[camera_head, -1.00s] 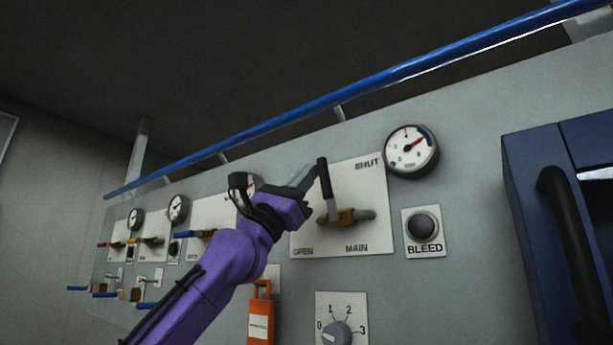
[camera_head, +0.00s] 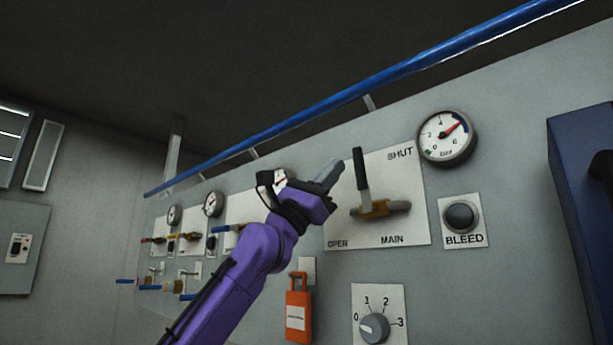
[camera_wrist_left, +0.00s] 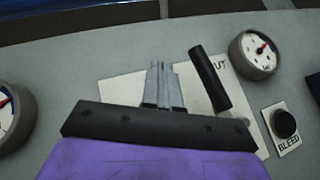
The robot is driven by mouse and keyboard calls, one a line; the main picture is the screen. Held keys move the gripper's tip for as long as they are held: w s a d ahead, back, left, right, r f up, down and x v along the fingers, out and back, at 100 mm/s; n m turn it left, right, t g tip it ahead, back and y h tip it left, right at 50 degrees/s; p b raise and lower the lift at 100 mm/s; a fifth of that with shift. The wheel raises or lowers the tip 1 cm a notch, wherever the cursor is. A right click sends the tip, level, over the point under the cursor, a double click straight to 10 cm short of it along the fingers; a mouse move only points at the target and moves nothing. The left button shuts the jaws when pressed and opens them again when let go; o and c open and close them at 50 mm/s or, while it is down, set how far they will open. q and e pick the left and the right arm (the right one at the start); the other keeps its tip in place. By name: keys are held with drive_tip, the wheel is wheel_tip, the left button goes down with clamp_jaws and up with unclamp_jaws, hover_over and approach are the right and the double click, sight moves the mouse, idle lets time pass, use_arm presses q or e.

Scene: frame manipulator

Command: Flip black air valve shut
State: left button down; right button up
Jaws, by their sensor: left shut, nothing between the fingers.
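The black-handled air valve (camera_head: 362,175) sits on a white plate (camera_head: 405,226) marked SHUT at upper right, OPEN at lower left and MAIN below. Its lever points up from a brass body (camera_head: 372,209). In the left wrist view the black handle (camera_wrist_left: 209,76) stands to the right of the fingers. My left gripper (camera_head: 330,170) is shut and empty, just left of the handle. The fingers (camera_wrist_left: 163,78) are together in the left wrist view, with a gap in the picture between them and the handle. My right gripper is not in view.
A pressure gauge (camera_head: 446,137) is above right of the plate, with the BLEED button (camera_head: 462,218) below it. A rotary selector (camera_head: 374,327) and an orange lockout tag (camera_head: 298,310) are lower. A blue pipe (camera_head: 390,79) runs above. Several smaller valves line the panel at left.

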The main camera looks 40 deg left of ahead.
use_arm(q)
drive_tip(key=s+a+b, duration=0.2)
drive_tip(key=s+a, duration=0.3)
drive_tip(key=a, duration=0.4)
drive_tip(key=shift+s+a+f, duration=0.25)
drive_tip(key=shift+s+f, duration=0.05)
drive_tip(key=shift+f, duration=0.15)
drive_tip(key=shift+w, duration=0.1)
drive_tip(key=shift+s, duration=0.2)
drive_tip(key=shift+w, duration=0.1)
